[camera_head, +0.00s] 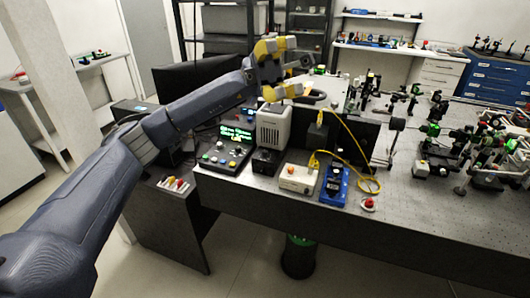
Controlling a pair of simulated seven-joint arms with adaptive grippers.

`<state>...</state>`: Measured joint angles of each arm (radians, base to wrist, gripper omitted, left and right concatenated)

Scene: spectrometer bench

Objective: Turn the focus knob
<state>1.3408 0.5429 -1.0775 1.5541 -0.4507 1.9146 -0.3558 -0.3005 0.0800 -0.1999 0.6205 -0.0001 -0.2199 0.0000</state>
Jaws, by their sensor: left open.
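I cannot tell for certain which part is the focus knob. A beige box (298,180) with an orange knob or button on top stands near the front edge of the optical table. A blue device (334,186) with a dark top stands right of it. My left gripper (298,72), with yellow finger parts, is open and empty. In the picture it shows above a grey box-shaped unit (273,127), and its height over the bench is unclear. It hides part of what lies behind it. My right gripper is not in view.
A control panel (226,146) with a green display stands left of the grey unit. A yellow cable (352,142) loops beside the blue device. A red button (368,204) sits near the table edge. Many optical mounts (432,130) crowd the right side. The front right tabletop is clear.

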